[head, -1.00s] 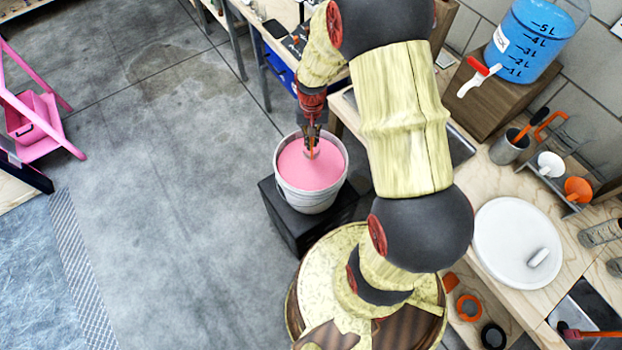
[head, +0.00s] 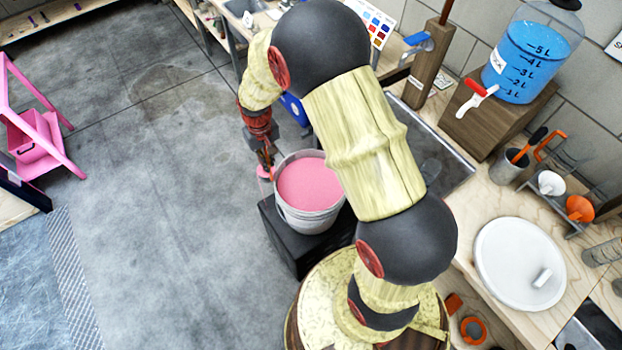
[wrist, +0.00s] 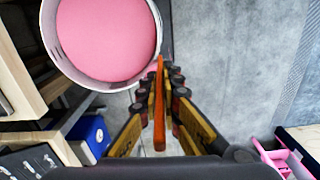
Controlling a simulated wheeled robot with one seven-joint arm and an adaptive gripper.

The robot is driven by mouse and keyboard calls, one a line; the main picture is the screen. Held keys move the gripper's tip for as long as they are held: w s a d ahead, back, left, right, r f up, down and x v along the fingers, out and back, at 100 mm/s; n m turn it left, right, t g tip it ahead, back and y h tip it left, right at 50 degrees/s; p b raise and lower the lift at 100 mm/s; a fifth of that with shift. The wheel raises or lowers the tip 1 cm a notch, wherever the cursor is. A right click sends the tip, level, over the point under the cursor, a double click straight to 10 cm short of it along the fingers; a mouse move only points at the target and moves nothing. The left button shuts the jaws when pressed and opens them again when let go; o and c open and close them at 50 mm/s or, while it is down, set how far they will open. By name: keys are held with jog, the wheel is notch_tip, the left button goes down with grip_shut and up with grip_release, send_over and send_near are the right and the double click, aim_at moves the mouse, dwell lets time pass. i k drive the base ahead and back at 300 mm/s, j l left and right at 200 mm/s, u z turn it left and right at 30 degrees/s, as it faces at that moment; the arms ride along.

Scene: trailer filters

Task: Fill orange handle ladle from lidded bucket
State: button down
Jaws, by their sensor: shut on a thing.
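The white bucket (head: 309,221) stands open on a black block, full of pink liquid (head: 309,184). In the wrist view the bucket (wrist: 151,62) is at upper left. My gripper (head: 265,158) is just left of the bucket, outside its rim. In the wrist view my gripper (wrist: 158,88) is shut on the ladle's orange handle (wrist: 159,110). In the head view a small pink patch (head: 265,173) shows below my gripper, apparently at the ladle's bowl; how full it is I cannot tell. A round white lid (head: 505,245) lies on the right bench.
The black block (head: 300,251) supports the bucket. A blue-filled dispenser (head: 530,60) stands on a wooden box at upper right. Metal cup, funnels and rings are on the right bench. The concrete floor (head: 160,200) left of the bucket is open.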

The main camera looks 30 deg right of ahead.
aim_at(310, 196)
jog(key=j, duration=0.75)
jog(key=i+j, duration=0.1)
jog(key=j, duration=0.7)
jog(key=z, duration=2.15)
